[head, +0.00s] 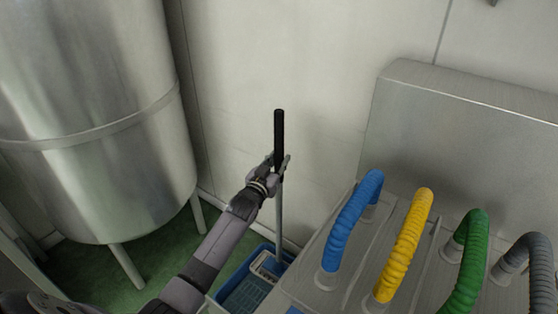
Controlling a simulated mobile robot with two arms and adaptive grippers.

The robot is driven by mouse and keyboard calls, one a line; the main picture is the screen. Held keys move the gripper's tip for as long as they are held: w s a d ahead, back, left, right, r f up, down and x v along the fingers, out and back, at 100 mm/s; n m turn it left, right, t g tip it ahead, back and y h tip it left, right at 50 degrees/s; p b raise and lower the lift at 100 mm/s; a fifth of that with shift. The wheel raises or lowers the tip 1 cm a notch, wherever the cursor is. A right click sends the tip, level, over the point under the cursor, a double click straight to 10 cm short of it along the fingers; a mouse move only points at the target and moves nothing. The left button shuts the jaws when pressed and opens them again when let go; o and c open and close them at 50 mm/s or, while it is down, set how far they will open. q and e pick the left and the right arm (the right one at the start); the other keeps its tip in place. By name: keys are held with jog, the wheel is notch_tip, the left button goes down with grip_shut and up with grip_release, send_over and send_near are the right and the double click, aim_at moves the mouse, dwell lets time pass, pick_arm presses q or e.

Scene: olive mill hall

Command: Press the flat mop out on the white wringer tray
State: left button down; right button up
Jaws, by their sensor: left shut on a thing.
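My left gripper (280,168) is shut around the mop's upright handle, just below its black grip (279,132). The mop's grey shaft (279,215) runs down from my gripper to a blue tub (236,298) on the floor. A small whitish part (266,266) shows inside the tub near the foot of the shaft; I cannot tell whether it is the white wringer tray or the mop head. The contact at the shaft's lower end is too small and partly hidden to make out. My right gripper is not in view.
A large steel tank (95,120) on legs stands at the left. A steel unit (450,120) with blue (352,220), yellow (405,245), green (468,262) and grey (535,270) ribbed hoses stands close at the right. A pale wall (270,60) is behind. Green floor (100,275) is free under the tank.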

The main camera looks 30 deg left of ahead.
aim_at(277, 138)
pick_arm(q)
jog(key=shift+f, duration=0.15)
dwell(0.3)
notch_tip(277, 138, up, 9)
jog(key=p, duration=0.8)
jog(key=shift+r, duration=0.2)
jog(key=shift+f, duration=0.1)
